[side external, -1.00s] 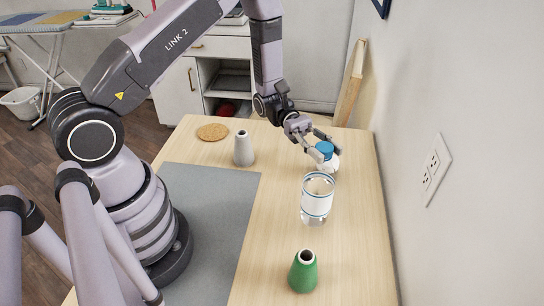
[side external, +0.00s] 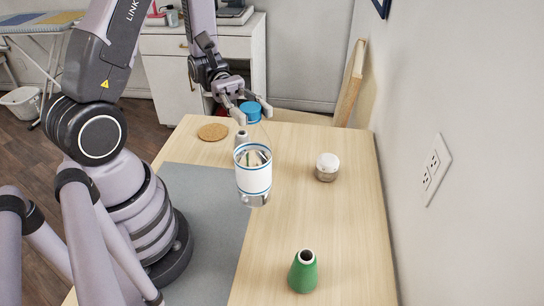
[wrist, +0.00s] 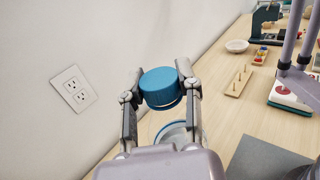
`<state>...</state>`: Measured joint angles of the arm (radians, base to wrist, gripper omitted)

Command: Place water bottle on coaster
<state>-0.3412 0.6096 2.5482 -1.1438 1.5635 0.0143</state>
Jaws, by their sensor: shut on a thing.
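The water bottle (side external: 253,180) has a white band with blue edges, a clear upper part and a blue cap (side external: 250,113). My gripper (side external: 252,105) is shut on the bottle at its cap, and the bottle hangs upright or nearly so, apparently above the table. In the wrist view the blue cap (wrist: 161,88) sits between both fingers, with part of the bottle (wrist: 172,133) below it. The round cork coaster (side external: 212,132) lies flat and bare on the far left of the table, left of the bottle in the side view.
A grey cone spool (side external: 240,137) stands behind the bottle, partly hidden, close to the coaster. A white-lidded jar (side external: 327,166) stands to the right. A green cone (side external: 303,272) stands at the front. A grey mat (side external: 205,220) covers the table's left. The wall bounds the right side.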

